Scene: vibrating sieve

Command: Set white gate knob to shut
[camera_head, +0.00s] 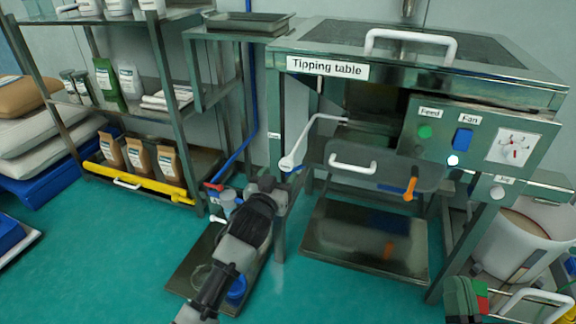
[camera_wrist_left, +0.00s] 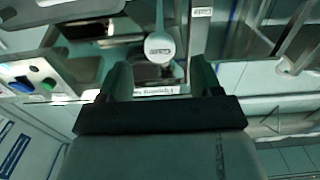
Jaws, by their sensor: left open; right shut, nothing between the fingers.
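The white gate knob (camera_head: 287,163) is a round white paddle on the end of a bent white lever at the left front of the tipping table (camera_head: 328,68). In the left wrist view the knob (camera_wrist_left: 160,47), with a small label, shows just beyond the fingertips, centred between them. My left gripper (camera_head: 275,183) is just below the knob in the head view. Its two fingers (camera_wrist_left: 160,75) are apart and nothing is held between them. Contact with the knob cannot be made out. I cannot make out my right gripper.
A white handle (camera_head: 353,164) and an orange lever (camera_head: 410,188) are right of the knob. The control panel (camera_head: 478,143) has green, blue and red-marked controls. A steel tray (camera_head: 365,240) lies below. A shelf rack (camera_head: 167,85) stands left, a white bin (camera_head: 520,240) right.

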